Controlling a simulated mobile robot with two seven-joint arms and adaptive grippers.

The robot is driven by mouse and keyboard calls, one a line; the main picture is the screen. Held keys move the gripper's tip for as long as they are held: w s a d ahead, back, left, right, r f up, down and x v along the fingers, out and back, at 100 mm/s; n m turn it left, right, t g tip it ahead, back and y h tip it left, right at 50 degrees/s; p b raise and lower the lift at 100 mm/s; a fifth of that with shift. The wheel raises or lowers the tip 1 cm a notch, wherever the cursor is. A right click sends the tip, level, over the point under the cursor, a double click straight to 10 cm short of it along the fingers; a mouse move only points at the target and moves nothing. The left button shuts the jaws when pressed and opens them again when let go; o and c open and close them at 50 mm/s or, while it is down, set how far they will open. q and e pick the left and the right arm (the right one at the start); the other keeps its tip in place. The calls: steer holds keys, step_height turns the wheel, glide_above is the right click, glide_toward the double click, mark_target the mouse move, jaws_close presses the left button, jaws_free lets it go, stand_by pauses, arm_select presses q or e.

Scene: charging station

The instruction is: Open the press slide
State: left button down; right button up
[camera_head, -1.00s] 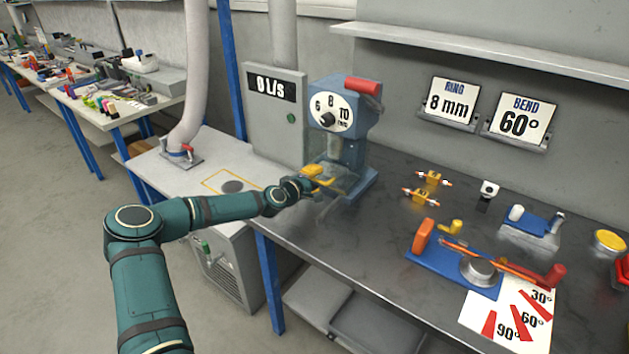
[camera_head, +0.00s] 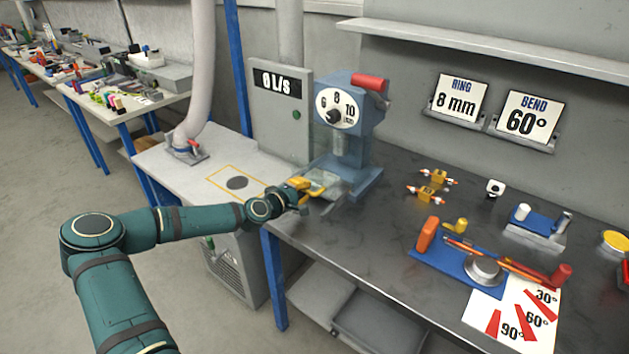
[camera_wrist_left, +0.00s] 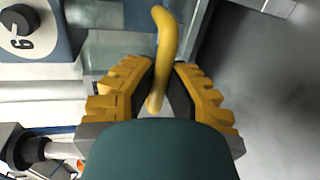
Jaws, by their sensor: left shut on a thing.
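The blue press (camera_head: 352,130) stands at the back left of the dark bench, with a dial marked 6, 8 and 10 and a red handle on top. Its slide (camera_head: 323,182) has clear parts and sticks out from the front left of the press. My left gripper (camera_head: 300,186) is shut on the slide's yellow handle. In the left wrist view the curved yellow handle (camera_wrist_left: 163,45) runs between the two fingers, and a clear panel (camera_wrist_left: 120,48) lies beyond it. The gripper partly hides the slide's outer end. My right gripper is not in view.
A grey cabinet (camera_head: 281,112) reading 0 L/s stands left of the press. A white table (camera_head: 205,165) with a yellow outline adjoins the bench. Small yellow parts (camera_head: 432,178) and a blue bending jig (camera_head: 425,258) lie to the right. Bare bench (camera_head: 360,245) is in front.

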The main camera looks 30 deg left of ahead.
arm_select(q)
steer(key=v, duration=0.2)
steer(key=f+v, duration=0.1)
steer(key=v, duration=0.1)
steer(key=shift+s+r, duration=0.1)
steer(key=shift+s, duration=0.15)
steer(key=c, duration=1)
jaws_free()
steer(key=d+v, duration=0.1)
steer(key=v, duration=1)
steer(key=shift+s+a, duration=0.45)
steer(key=shift+a, duration=0.05)
steer(key=shift+r, duration=0.15)
